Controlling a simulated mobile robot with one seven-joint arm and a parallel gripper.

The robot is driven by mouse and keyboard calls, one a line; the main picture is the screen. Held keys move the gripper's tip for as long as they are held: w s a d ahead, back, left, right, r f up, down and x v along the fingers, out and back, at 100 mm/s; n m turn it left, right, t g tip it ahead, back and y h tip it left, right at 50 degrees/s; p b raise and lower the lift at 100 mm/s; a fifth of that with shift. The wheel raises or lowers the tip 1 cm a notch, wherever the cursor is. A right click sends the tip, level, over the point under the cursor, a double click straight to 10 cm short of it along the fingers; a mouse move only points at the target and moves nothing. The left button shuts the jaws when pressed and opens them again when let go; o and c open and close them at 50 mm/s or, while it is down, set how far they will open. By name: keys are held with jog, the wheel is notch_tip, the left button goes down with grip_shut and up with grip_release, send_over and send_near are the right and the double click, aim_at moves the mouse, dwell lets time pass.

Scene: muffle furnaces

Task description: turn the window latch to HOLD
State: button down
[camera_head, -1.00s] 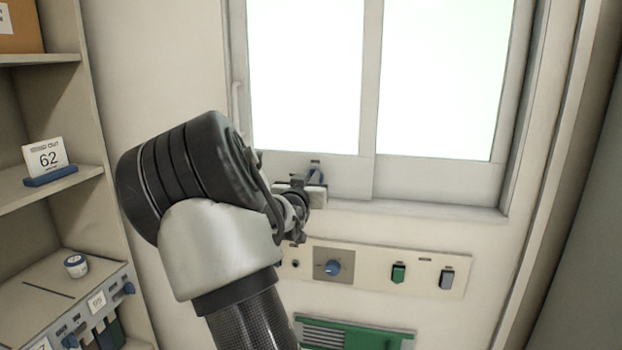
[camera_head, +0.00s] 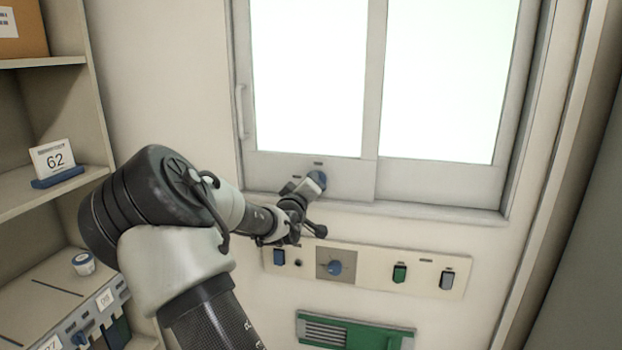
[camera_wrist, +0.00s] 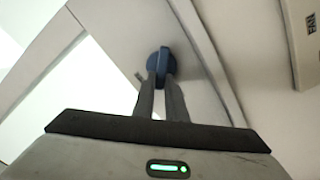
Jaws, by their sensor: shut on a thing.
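The window latch (camera_head: 318,178) is a round blue knob on the lower rail of the window's left sash. It also shows in the wrist view (camera_wrist: 160,62), where my gripper (camera_wrist: 161,80) is shut on it with both fingers close together. In the head view my gripper (camera_head: 308,186) reaches the latch from the lower left. A small dark label sits just above the latch, too small to read. The fingers hide part of the knob, and I cannot tell which setting it points to.
Below the sill is a panel (camera_head: 430,277) with a blue dial (camera_head: 333,268), a green switch (camera_head: 399,273) and a grey switch (camera_head: 447,279). A green vent unit (camera_head: 355,332) is lower. Shelves (camera_head: 75,190) with a sign numbered 62 (camera_head: 52,158) stand at the left.

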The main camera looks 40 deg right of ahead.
jog(key=shift+w+a+f+n, duration=0.1)
jog(key=shift+f+n, duration=0.1)
jog(key=shift+n, duration=1.2)
jog(key=shift+w+a+f+n, duration=0.1)
jog(key=shift+f+n, duration=0.05)
jog(key=shift+n, duration=1.25)
jog(key=shift+f+n, duration=0.2)
jog(key=shift+n, duration=1.2)
jog(key=c, duration=1.8)
grip_release()
jog(key=shift+s, duration=0.1)
jog(key=v, duration=1.7)
